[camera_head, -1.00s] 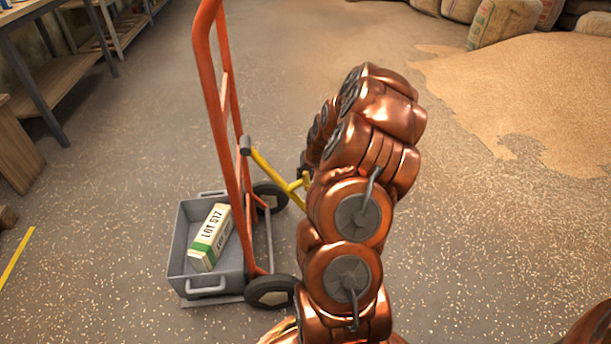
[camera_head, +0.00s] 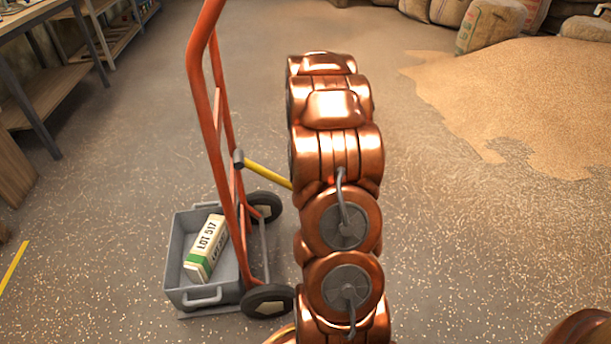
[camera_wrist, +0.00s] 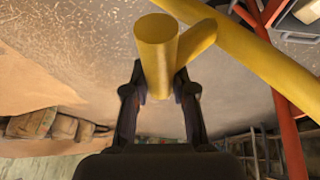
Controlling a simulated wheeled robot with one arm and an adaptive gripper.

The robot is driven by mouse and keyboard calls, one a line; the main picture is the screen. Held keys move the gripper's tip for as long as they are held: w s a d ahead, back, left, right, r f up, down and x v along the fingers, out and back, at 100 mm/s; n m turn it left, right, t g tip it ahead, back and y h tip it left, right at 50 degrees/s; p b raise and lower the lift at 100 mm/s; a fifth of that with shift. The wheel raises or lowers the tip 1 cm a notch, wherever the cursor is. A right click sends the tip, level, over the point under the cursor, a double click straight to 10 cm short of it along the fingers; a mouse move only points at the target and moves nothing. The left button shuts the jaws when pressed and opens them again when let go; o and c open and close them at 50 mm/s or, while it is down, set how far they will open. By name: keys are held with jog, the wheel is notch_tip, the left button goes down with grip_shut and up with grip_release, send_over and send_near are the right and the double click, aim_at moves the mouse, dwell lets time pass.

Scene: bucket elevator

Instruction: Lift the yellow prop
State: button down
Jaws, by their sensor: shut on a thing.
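The yellow prop (camera_head: 268,175) is a yellow tube hinged to the orange hand truck (camera_head: 217,130). In the head view it slopes gently down to the right from a grey pivot, and its outer end is hidden behind my arm. In the wrist view the prop (camera_wrist: 255,58) crosses the upper right, with a short yellow stub (camera_wrist: 157,45) joined to it. My gripper (camera_wrist: 160,92) is shut on that stub, one dark finger on each side. In the head view my gripper is hidden behind my copper-coloured arm.
A grey bin (camera_head: 180,265) sits on the hand truck's base and holds a white and green carton (camera_head: 205,248) marked LOT 517. Workbenches stand at the left. Spilled grain (camera_head: 520,100) and sacks (camera_head: 490,25) lie at the right and back. Floor between is clear.

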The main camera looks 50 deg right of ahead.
notch_tip(320, 180, up, 20)
jog(key=n+g+h+p, duration=0.1)
jog(key=g+h+p, duration=0.2)
jog(key=h, duration=0.1)
jog(key=shift+f+p, duration=0.15)
jog(key=shift+p, duration=0.2)
dwell(0.4)
jog(key=shift+a, duration=0.1)
